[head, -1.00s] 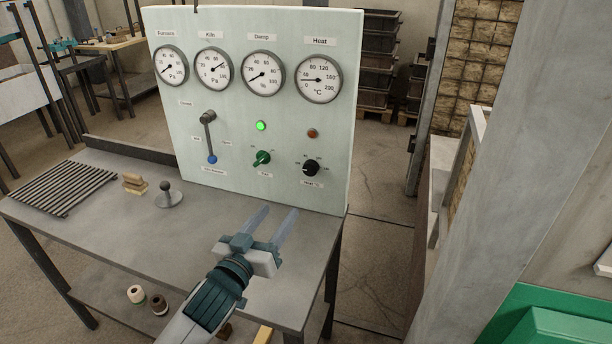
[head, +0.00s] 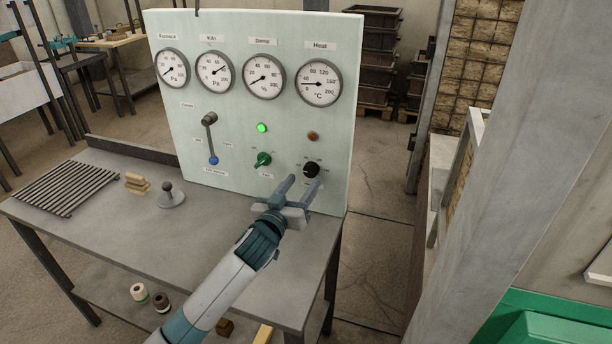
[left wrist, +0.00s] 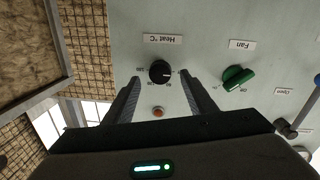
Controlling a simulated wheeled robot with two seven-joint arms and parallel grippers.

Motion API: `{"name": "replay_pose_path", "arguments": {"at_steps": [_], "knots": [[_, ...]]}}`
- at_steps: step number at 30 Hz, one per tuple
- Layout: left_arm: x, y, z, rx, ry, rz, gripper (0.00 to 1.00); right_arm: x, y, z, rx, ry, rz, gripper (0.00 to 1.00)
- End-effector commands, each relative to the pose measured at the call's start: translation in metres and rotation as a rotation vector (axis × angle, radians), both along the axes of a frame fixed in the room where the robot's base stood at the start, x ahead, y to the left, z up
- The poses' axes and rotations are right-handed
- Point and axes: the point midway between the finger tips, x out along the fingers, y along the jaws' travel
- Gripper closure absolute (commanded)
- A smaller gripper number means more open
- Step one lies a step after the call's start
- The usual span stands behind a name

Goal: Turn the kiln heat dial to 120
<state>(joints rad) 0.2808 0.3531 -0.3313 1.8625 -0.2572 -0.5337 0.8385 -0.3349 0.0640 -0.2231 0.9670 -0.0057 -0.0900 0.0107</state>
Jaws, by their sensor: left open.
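The black heat dial (head: 311,170) is at the lower right of the pale control panel (head: 230,130), below an unlit red-brown lamp (head: 312,136). In the left wrist view the dial (left wrist: 160,72) shows upside down under its "Heat °C" label, between and beyond the fingertips. My left gripper (head: 302,182) is open and empty, its fingers pointing at the panel just below the dial in the head view. I cannot tell whether they touch anything. The Heat gauge (head: 319,83) sits at the panel's upper right, its needle toward the left. My right gripper is out of view.
The green fan knob (head: 263,160) is left of the heat dial, below a lit green lamp (head: 262,128). A lever with a blue end (head: 213,160) is farther left. The grey bench (head: 130,215) carries a ribbed mat (head: 65,190), wooden blocks (head: 137,184) and a grey knobbed weight (head: 171,195).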

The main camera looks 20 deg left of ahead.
Motion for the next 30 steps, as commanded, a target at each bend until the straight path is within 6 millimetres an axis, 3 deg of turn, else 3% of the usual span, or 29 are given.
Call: {"name": "replay_pose_path", "arguments": {"at_steps": [7,20,25,30], "knots": [[0.026,-0.003,0.001,0.000,0.000,0.001,0.49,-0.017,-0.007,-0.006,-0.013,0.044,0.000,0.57],[0.032,-0.004,0.000,0.000,-0.001,-0.001,0.49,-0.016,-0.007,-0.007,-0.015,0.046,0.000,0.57],[0.032,-0.003,0.000,0.000,0.000,0.000,0.90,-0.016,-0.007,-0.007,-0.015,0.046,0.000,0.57],[0.032,-0.003,0.000,0.001,0.000,0.000,0.90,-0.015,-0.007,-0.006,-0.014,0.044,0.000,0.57]]}}
